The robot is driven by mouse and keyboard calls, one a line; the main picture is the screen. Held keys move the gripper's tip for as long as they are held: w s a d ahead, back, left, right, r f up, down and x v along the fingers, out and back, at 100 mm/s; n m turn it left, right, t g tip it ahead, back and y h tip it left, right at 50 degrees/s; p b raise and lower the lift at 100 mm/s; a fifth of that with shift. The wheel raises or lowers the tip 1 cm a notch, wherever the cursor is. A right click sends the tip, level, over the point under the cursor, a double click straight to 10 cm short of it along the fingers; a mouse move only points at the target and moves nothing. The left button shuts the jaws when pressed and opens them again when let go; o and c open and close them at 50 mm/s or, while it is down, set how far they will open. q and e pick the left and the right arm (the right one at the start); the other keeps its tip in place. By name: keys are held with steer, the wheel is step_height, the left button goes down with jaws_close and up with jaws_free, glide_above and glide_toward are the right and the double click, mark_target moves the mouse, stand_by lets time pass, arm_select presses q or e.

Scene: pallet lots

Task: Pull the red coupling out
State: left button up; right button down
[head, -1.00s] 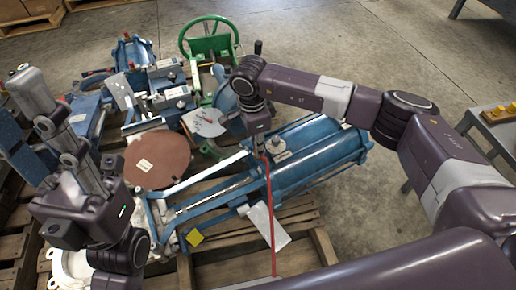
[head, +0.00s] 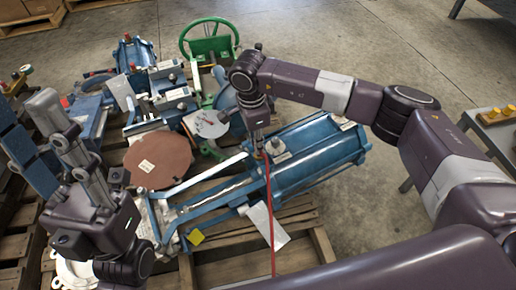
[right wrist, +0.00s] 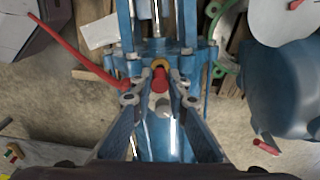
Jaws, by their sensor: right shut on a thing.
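The red coupling (right wrist: 160,77) shows in the right wrist view, between my right gripper's fingers and below a yellow-orange ring. A red hose (head: 270,215) runs from this area toward the bottom of the head view; in the right wrist view the hose (right wrist: 75,55) reaches the left finger area. My right gripper (right wrist: 160,98) is shut on the red coupling, over the blue cylinder assembly (head: 320,155). In the head view the right gripper (head: 258,150) hides the coupling. My left gripper (head: 75,165) is at the left, away from the coupling; its jaw opening is unclear.
The wooden pallet (head: 235,270) carries blue valves, a round brown plate (head: 158,160) and a green handwheel (head: 210,38). A white tag (head: 267,225) lies near the hose. A grey table (head: 500,135) stands at right.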

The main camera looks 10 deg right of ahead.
steer(key=shift+a+r+p, duration=0.1)
steer(key=shift+r+p, duration=0.95)
steer(key=shift+r, duration=0.65)
